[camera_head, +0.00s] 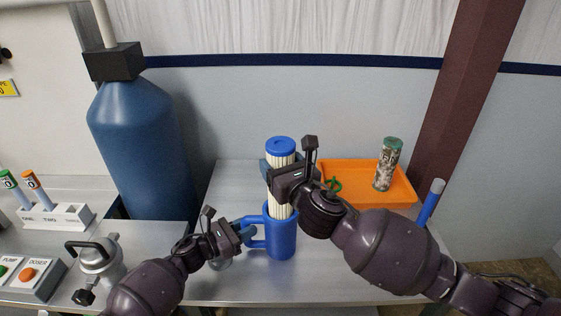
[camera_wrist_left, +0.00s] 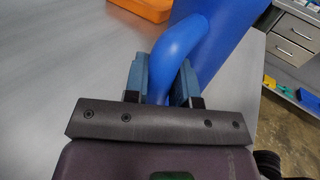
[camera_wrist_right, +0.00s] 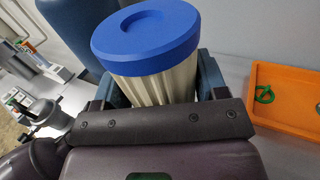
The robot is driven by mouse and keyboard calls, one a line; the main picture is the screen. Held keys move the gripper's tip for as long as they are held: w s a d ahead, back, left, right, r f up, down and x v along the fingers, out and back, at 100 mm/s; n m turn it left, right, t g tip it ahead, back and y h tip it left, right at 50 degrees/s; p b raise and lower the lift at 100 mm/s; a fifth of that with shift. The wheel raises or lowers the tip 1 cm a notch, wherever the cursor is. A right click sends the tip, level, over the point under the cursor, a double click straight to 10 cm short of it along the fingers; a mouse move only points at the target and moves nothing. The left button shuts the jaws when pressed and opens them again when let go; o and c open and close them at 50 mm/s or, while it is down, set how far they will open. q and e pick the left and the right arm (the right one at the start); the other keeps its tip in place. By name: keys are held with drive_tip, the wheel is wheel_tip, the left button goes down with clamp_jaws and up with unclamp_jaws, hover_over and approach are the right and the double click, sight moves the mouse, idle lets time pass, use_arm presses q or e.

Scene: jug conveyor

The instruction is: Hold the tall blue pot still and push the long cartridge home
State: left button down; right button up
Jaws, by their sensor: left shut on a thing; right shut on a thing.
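The tall blue pot (camera_head: 283,240) stands upright on the metal table, its handle on the left side. My left gripper (camera_head: 240,231) is shut on that handle, which also shows between the fingers in the left wrist view (camera_wrist_left: 177,55). The long cartridge (camera_head: 281,158) is white and pleated with a blue cap. It stands upright with its lower end inside the pot and much of its length above the rim. My right gripper (camera_head: 279,172) is shut around the cartridge's upper part, below the blue cap (camera_wrist_right: 146,38). The cartridge's lower end is hidden in the pot.
An orange tray (camera_head: 405,198) at the right holds a speckled, green-capped cylinder (camera_head: 387,165) and a green ring (camera_head: 333,184). A blue rod (camera_head: 431,203) stands at the tray's right. A large blue tank (camera_head: 145,150), a labelled rack (camera_head: 58,217) and a grey metal vessel (camera_head: 100,262) are at the left.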

use_arm(q)
drive_tip(key=shift+s+d+f, duration=0.1)
use_arm(e)
wheel_tip(320, 180, down, 8)
idle(3.6)
drive_tip(key=o, duration=1.3)
drive_tip(key=shift+f, duration=0.1)
drive_tip(key=v, duration=1.2)
drive_tip(key=shift+d, duration=0.1)
use_arm(q)
drive_tip(key=c, duration=0.9)
unclamp_jaws()
drive_tip(key=shift+o, duration=0.2)
